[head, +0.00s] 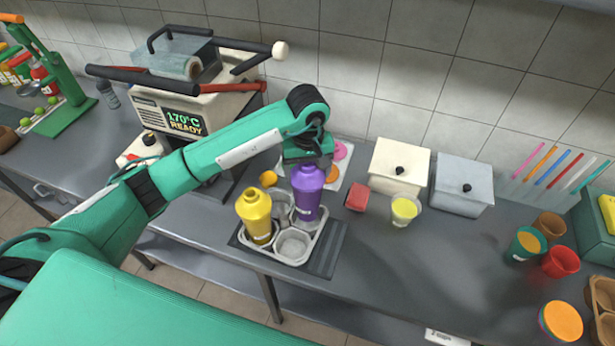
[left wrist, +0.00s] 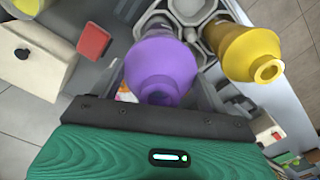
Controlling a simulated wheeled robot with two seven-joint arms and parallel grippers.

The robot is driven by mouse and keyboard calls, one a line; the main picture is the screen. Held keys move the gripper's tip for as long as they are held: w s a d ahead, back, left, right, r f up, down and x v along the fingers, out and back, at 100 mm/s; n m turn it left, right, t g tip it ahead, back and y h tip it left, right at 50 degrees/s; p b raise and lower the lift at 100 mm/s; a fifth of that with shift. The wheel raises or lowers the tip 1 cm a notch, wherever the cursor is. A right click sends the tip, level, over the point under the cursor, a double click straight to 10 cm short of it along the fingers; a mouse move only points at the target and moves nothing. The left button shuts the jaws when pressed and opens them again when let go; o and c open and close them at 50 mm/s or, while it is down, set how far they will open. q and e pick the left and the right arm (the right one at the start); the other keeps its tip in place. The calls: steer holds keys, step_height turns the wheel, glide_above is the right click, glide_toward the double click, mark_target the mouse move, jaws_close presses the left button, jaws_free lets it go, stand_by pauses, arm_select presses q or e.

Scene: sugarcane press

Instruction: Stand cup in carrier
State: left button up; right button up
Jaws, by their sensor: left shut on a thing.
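A purple shaker-shaped cup (head: 308,196) is upright at the right rear of the grey carrier (head: 291,261), its lower end at a compartment there. I cannot tell if it rests on the floor of that compartment. My left gripper (head: 308,160) is shut on the purple cup near its narrow top. The cup also shows in the left wrist view (left wrist: 160,66), partly hidden by the gripper body. A yellow cup of the same shape (head: 256,215) stands in the carrier's left compartment. The front compartment is empty. My right gripper is not in view.
A red block (head: 356,197), a cup of yellow drink (head: 404,210) and two lidded boxes (head: 397,168) (head: 461,186) stand right of the carrier. A press machine (head: 190,110) stands behind left. Several small cups are at the far right. The counter's front middle is clear.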

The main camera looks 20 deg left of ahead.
mark_target(308, 197)
arm_select(q)
steer(key=shift+f, duration=0.45)
step_height(308, 197, down, 3)
steer(key=shift+r+p, duration=0.1)
steer(key=shift+p, duration=0.65)
steer(key=shift+f, duration=0.45)
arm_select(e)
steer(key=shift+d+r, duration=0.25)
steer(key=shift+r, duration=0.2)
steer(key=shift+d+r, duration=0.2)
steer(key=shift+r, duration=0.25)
arm_select(q)
steer(key=shift+f, duration=0.15)
steer(key=o, duration=1.8)
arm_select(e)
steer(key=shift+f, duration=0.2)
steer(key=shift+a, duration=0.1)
